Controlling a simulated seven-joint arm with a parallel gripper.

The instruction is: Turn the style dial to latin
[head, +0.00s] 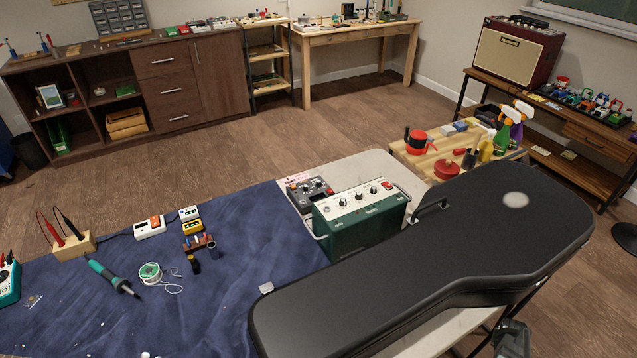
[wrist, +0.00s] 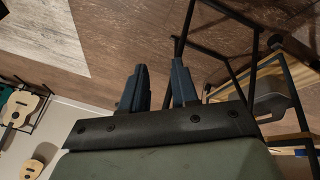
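In the head view, a small grey box with dials and pink lettering (head: 309,190) stands on the pale right part of the bench. A larger green amplifier-like box (head: 358,222) stands just in front of it and hides part of it. The green box has several black knobs and a red switch on its white top panel. The lettering is too small to read, so I cannot tell which dial is the style dial or where it points. My gripper (wrist: 160,78) shows in the wrist view with its two dark fingers apart and nothing between them. It is far from both boxes.
A black guitar case (head: 440,255) lies across the bench's right side, close to the green box. A blue cloth (head: 225,290) carries a soldering iron (head: 112,276), a solder spool (head: 151,273) and small pedals. A wooden table (head: 415,165) with bottles stands behind. The wrist view shows floor and guitars.

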